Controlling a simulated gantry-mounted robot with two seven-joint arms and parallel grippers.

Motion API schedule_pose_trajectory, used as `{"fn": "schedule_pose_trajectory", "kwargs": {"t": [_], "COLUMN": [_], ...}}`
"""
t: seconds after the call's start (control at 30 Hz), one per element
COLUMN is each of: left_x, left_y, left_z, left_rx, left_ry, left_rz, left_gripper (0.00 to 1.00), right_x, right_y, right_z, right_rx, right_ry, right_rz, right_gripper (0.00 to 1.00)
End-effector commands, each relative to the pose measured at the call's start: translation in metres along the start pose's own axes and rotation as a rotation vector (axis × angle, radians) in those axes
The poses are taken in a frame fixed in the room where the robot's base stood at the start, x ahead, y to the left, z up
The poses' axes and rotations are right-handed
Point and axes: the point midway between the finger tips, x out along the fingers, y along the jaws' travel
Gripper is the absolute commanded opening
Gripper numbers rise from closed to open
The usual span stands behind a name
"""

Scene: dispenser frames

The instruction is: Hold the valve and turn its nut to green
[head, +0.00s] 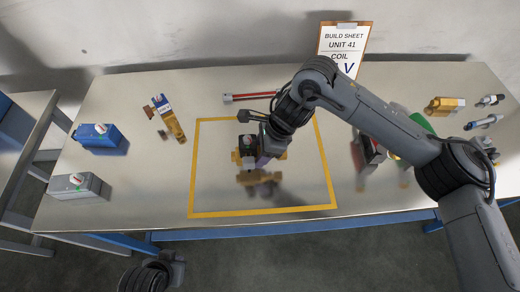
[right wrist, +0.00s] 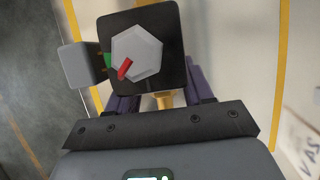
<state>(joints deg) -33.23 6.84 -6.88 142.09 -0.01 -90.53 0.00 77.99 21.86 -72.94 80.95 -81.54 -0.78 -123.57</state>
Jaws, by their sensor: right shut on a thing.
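The valve has a black square top (right wrist: 170,25) with a grey hexagonal nut (right wrist: 138,52) in the right wrist view. A red pointer (right wrist: 125,68) on the nut points to the lower left, just below a green mark (right wrist: 108,61). A grey block (right wrist: 80,64) is at the valve's left side and brass shows below. In the head view, the valve (head: 246,142) is inside the yellow square, seemingly above the table with its reflection beneath. My right gripper (head: 262,158) is shut on the valve, its purple fingers partly hidden under the black top.
A blue box (head: 102,139), a grey box (head: 78,187) and a brass part (head: 170,120) are at the left. A red rod (head: 250,97) lies behind the yellow square (head: 192,170). Several fittings (head: 445,105) are at the right. The build sheet (head: 342,42) stands behind.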

Motion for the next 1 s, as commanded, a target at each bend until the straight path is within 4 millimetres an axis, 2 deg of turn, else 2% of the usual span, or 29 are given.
{"fn": "schedule_pose_trajectory", "kwargs": {"t": [1.0], "left_x": [0.028], "left_y": [0.003], "left_z": [0.008], "left_rx": [-0.006], "left_ry": [0.001], "left_rz": [0.005], "left_gripper": [0.0], "right_x": [0.036], "right_y": [-0.001], "right_z": [-0.014], "right_rx": [-0.001], "right_ry": [-0.003], "right_rz": [-0.002], "right_gripper": [0.0]}}
